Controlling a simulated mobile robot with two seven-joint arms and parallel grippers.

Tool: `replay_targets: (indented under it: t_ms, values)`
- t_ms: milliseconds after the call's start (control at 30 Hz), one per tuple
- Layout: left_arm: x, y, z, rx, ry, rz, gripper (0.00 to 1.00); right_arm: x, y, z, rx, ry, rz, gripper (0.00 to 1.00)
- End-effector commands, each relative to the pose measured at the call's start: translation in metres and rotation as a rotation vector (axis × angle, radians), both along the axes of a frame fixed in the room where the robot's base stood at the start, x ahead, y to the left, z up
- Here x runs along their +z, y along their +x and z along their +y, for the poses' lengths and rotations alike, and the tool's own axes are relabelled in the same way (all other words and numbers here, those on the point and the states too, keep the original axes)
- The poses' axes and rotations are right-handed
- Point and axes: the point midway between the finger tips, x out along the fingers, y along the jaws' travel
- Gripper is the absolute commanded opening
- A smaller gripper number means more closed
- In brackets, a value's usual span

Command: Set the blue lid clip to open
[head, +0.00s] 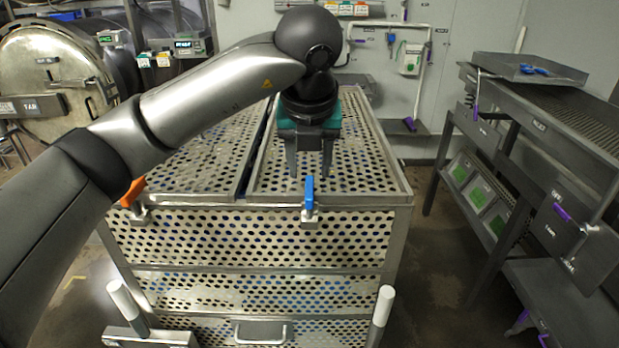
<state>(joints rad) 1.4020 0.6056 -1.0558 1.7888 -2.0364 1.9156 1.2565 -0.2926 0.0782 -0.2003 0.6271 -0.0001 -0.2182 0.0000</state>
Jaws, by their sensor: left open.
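The blue lid clip (309,193) stands upright at the front edge of the perforated metal basket (250,238), on the right half. Its lower part is a metal bracket on the basket's front rim. My left gripper (309,174) points down over the right lid panel (365,160), just behind the blue clip. I cannot tell whether a finger touches the lid. My right gripper is not in view.
An orange clip (132,193) sits at the basket's front left, tilted. White-capped posts (383,305) rise in front. A round vessel door (58,82) stands at the left. A metal rack with a tray (530,68) stands at the right, with free floor (440,250) between.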

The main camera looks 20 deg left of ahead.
Motion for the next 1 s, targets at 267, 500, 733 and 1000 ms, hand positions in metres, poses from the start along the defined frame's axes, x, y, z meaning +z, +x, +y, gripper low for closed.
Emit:
replay_targets:
  t_ms: [267,500,733,1000]
  values:
    - [-0.040,0.016,0.005,0.000,-0.001,0.002,0.50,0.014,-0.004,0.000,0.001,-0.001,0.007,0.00]
    - [-0.051,0.021,0.006,0.000,-0.001,0.000,0.50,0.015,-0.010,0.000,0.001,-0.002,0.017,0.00]
    - [-0.051,0.021,0.006,0.000,-0.001,-0.001,0.47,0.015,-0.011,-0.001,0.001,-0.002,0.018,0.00]
    - [-0.050,0.020,0.006,0.000,-0.001,-0.001,0.16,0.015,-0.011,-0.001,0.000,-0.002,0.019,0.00]
